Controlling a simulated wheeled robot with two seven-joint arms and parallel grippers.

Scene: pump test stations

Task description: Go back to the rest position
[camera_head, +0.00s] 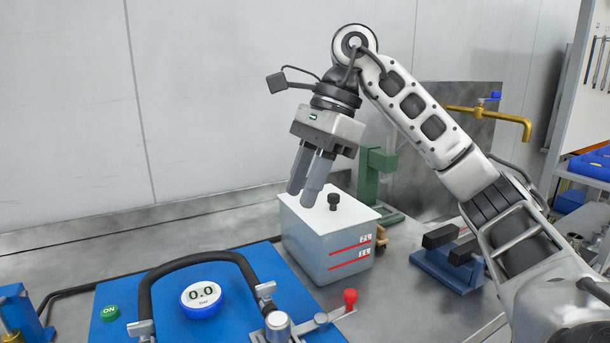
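My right gripper (303,192) hangs from the wrist of my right arm, in the middle of the head view. The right arm reaches up from the lower right and bends at the top. My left gripper is out of view.
A green stand (378,170), brass tap (495,113) and blue clamp block (447,268) are to the right.

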